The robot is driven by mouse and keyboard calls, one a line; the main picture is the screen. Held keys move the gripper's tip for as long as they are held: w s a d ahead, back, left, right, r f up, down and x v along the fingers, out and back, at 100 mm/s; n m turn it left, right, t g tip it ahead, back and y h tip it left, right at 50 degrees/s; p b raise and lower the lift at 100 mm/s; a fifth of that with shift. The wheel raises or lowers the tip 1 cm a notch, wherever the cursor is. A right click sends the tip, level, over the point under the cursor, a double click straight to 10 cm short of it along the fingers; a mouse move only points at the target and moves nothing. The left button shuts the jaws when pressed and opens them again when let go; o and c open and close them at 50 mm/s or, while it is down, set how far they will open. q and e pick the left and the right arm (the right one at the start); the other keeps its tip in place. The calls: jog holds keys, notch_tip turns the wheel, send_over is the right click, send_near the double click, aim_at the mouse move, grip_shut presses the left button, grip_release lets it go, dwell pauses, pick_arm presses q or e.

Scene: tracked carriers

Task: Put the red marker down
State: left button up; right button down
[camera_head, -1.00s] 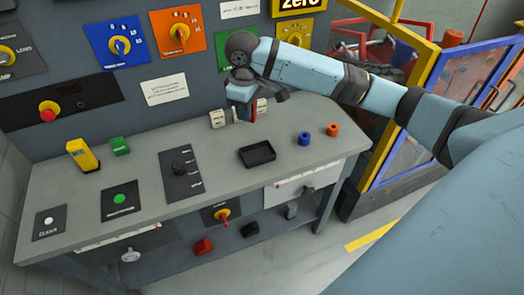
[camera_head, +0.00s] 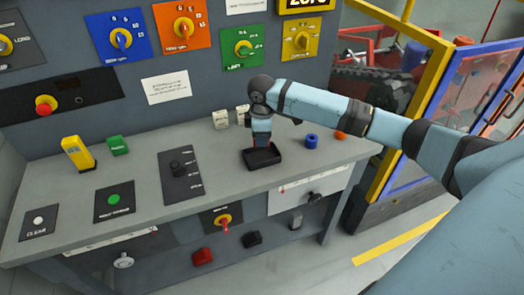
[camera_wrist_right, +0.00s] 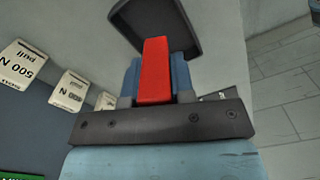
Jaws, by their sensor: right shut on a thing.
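The red marker (camera_wrist_right: 156,72) shows in the right wrist view as a red block between the fingers of my right gripper (camera_wrist_right: 157,80), which is shut on it. In the head view my right gripper (camera_head: 261,140) points down at the back part of the black tray (camera_head: 265,160) on the bench. The tray also shows in the right wrist view (camera_wrist_right: 185,22), beyond the marker. The marker is hidden in the head view. I cannot tell whether it touches the tray. My left gripper is not in view.
On the grey bench (camera_head: 225,180), a blue ring (camera_head: 311,141) and an orange ring (camera_head: 341,135) stand right of the tray. White labelled blocks (camera_head: 221,119) stand behind it. A black knob panel (camera_head: 181,177), a green block (camera_head: 117,145) and a yellow device (camera_head: 77,154) are to the left.

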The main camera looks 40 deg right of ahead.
aim_at(262, 158)
notch_tip(262, 158, down, 6)
jog(key=shift+r, duration=0.1)
dwell(0.4)
jog(key=c, duration=1.2)
grip_release()
jog(key=shift+c, duration=0.2)
notch_tip(262, 158, up, 12)
jog(key=shift+r, duration=0.1)
